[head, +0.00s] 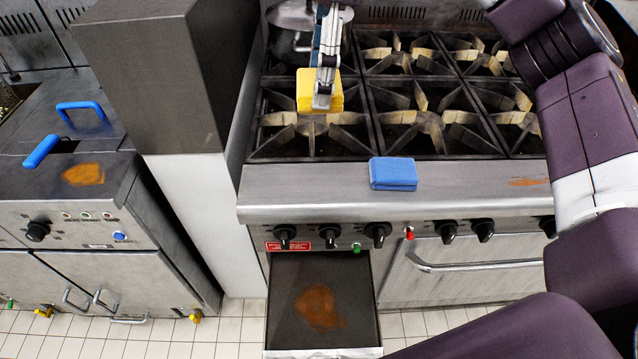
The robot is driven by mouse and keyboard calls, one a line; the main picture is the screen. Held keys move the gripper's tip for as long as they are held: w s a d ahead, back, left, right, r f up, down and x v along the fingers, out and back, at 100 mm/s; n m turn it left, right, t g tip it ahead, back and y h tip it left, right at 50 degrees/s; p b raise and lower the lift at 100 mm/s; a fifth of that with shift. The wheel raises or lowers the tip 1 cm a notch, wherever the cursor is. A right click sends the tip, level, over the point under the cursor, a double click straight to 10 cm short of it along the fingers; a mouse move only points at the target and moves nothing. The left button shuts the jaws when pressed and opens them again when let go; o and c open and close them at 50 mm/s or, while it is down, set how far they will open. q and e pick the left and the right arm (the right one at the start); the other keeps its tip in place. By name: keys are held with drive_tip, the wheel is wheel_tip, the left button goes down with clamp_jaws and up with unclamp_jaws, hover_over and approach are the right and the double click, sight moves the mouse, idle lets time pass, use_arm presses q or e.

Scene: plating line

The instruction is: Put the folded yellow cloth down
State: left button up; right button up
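The folded yellow cloth (305,90) is in the upper middle of the head view, over the left part of the stove's burner grates (420,125). A gripper (323,97) comes down from the top edge and is shut on the cloth, its fingers covering the cloth's middle. It appears to be my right gripper, since only my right arm shows, along the right side. I cannot tell whether the cloth touches the grate. My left gripper is not in view.
A folded blue cloth (393,173) lies on the stove's steel front ledge (300,194). A pull-out tray (285,335) with a brown stain (319,306) sticks out below. A metal pot (285,45) stands behind the gripper. A tall grey block (150,80) stands left of the stove.

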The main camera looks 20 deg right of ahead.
wheel_tip(320, 180, down, 16)
drive_tip(key=shift+r+p, duration=0.2)
drive_tip(key=shift+p, duration=0.15)
wheel_tip(320, 180, down, 4)
drive_tip(key=shift+p, duration=0.3)
drive_tip(key=shift+f, duration=0.3)
drive_tip(key=o, duration=1.2)
drive_tip(key=shift+c, duration=0.2)
drive_tip(key=shift+r, duration=0.1)
drive_tip(key=shift+r, duration=0.55)
wheel_tip(320, 180, up, 11)
drive_tip(key=d+b, duration=0.1)
drive_tip(key=shift+s+d, duration=0.2)
